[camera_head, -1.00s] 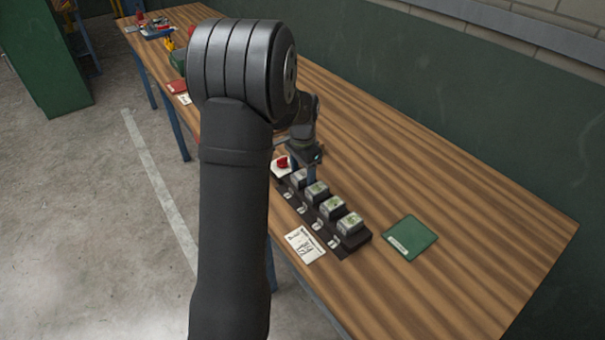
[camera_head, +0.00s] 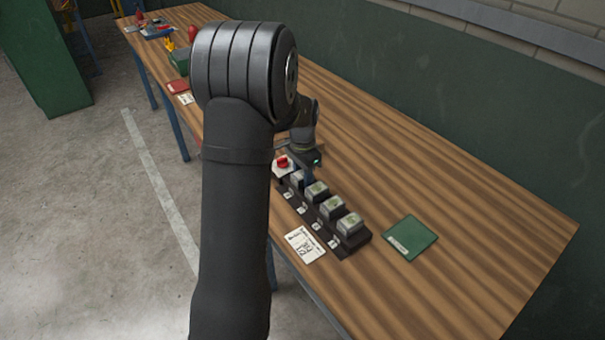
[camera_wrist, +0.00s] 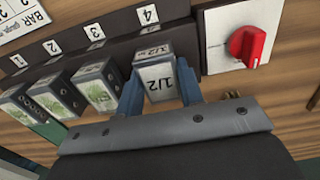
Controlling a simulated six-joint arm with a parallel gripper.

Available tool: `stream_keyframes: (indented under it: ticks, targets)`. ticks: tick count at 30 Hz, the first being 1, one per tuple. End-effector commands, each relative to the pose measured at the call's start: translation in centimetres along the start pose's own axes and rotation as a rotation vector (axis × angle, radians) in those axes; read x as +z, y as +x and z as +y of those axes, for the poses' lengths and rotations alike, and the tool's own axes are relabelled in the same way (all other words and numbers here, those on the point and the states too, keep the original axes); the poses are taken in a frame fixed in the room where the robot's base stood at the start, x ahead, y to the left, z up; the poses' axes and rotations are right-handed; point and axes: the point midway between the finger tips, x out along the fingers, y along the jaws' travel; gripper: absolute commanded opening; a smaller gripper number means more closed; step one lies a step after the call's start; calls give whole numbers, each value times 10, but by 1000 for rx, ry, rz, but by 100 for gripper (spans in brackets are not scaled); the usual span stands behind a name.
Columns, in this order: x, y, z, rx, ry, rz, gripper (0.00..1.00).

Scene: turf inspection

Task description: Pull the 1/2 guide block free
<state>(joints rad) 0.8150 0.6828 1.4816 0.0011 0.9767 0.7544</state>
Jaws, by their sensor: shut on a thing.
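In the head view, my gripper (camera_head: 308,175) is at the rack's far end, next to the red knob, and partly hides the held block.
Several similar blocks (camera_head: 332,206) sit along the rack beside the held one. A red knob (camera_wrist: 247,44) on a white plate is close on its other side. A printed card (camera_head: 304,245) and a green pad (camera_head: 410,237) lie nearby. The wooden bench (camera_head: 460,240) is clear at right.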

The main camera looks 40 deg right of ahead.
Motion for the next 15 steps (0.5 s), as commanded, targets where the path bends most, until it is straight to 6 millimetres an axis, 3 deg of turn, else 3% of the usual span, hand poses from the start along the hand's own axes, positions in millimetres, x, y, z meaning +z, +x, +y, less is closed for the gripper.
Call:
stream_keyframes:
  ticks: [15]
  targets:
    - [0,-14,0,-1,0,1,12]
